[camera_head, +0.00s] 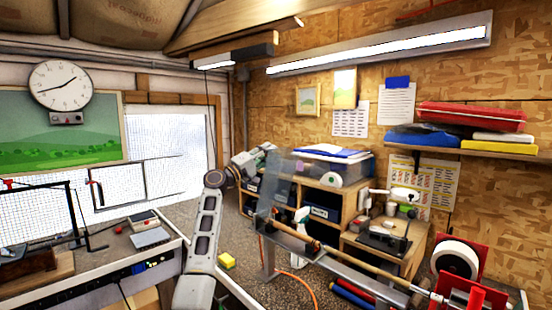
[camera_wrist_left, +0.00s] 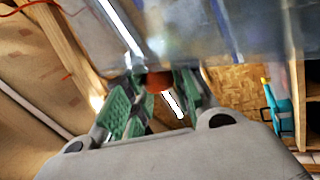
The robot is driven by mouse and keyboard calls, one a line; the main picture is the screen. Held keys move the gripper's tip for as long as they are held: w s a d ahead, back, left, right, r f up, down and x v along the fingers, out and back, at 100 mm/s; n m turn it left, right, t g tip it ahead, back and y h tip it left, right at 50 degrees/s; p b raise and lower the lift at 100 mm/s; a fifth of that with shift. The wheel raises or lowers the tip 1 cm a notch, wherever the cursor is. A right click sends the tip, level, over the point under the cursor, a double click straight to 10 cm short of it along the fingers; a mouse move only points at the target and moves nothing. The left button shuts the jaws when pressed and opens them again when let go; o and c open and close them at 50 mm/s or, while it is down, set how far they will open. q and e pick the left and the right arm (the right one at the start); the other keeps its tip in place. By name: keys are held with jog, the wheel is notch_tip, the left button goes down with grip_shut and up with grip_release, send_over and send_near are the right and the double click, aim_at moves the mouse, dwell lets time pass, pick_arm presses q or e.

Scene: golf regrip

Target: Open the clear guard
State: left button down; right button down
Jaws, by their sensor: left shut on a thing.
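My left gripper (camera_head: 262,158) is at the guard's upper left edge, partly hidden in the head view. In the left wrist view its green fingers (camera_wrist_left: 158,88) are closed around a small orange-red knob (camera_wrist_left: 158,80) at the sheet's edge. My right gripper is in neither view.
A long shaft (camera_head: 360,268) lies along the rail towards a red stand with a white roll (camera_head: 455,260). A white spray bottle (camera_head: 301,222) stands behind the rail. Shelves (camera_head: 325,200) stand behind the guard.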

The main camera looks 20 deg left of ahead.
pick_arm(q)
jog(key=shift+w+a+r+n+y, duration=0.1)
jog(key=shift+w+a+n+y, duration=0.15)
jog(key=shift+a+n+y, duration=0.3)
jog(key=shift+a, duration=0.1)
jog(key=c, duration=1.2)
grip_release()
jog(key=shift+c, duration=0.2)
jog(key=shift+s, duration=0.15)
jog(key=v, duration=1.1)
jog(key=shift+s+a+f, duration=0.2)
jog(key=shift+a+f, duration=0.05)
jog(key=shift+f, duration=0.15)
